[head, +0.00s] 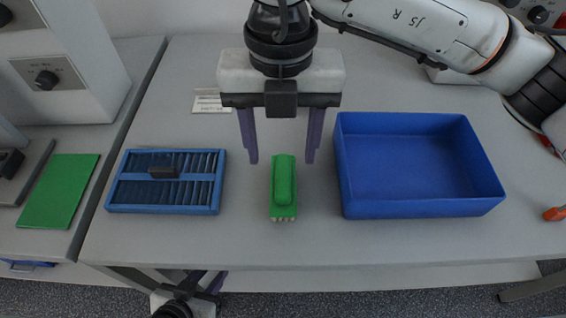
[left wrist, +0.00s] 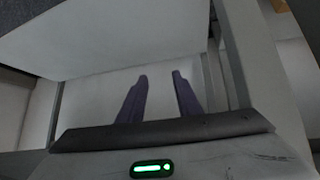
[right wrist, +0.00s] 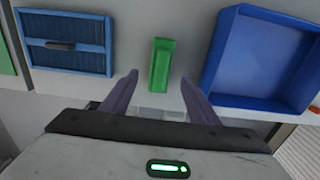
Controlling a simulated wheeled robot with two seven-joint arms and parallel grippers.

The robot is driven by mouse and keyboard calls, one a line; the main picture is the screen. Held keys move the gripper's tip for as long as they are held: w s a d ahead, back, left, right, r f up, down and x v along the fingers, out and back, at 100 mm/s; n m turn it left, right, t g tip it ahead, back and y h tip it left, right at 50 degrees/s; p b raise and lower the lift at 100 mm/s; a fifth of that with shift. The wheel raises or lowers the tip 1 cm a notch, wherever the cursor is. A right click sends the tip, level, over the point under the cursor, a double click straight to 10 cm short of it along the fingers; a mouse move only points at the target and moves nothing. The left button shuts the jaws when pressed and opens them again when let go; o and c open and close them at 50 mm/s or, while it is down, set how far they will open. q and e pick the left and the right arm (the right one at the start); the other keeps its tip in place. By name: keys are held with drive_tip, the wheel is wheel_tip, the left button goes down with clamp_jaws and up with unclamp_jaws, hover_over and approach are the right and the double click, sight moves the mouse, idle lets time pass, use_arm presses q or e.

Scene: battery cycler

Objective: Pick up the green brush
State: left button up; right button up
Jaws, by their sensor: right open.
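The green brush (head: 284,188) lies on the grey table between a blue slotted tray and a blue bin, its long side running front to back. Pale bristles show at its near end. My right gripper (head: 281,160) is open and empty above the brush, its purple fingers to either side of it in the head view. In the right wrist view the brush (right wrist: 161,65) sits ahead of the fingertips, centred between them, with a gap. My left gripper (left wrist: 161,77) is open and empty, low beside the table's front edge; in the head view it is mostly hidden under the table.
The blue slotted tray (head: 115,208) with a dark block (head: 163,172) on it stands left of the brush. The open blue bin (head: 424,209) stands to the right and looks empty. A green mat (head: 58,190) lies far left. A white label (head: 211,104) lies behind.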

sight(283, 174)
drive_tip(key=f, duration=0.3)
drive_tip(key=shift+s, duration=0.25)
wheel_tip(283, 174, down, 4)
drive_tip(key=shift+d+f+p, duration=0.1)
drive_tip(key=shift+d+p, duration=0.05)
drive_tip(key=shift+p, duration=0.5)
drive_tip(key=shift+w+f, duration=0.1)
drive_tip(key=shift+f, duration=0.4)
use_arm(q)
drive_tip(key=shift+s+r, duration=0.25)
drive_tip(key=shift+r, duration=0.4)
use_arm(e)
drive_tip(key=c, duration=1.2)
drive_tip(key=shift+r, duration=0.35)
use_arm(q)
drive_tip(key=shift+s+f+b, duration=0.25)
drive_tip(key=shift+f+b, duration=0.3)
drive_tip(key=shift+f, duration=0.1)
use_arm(e)
wheel_tip(283, 174, up, 9)
drive_tip(key=shift+r, duration=0.2)
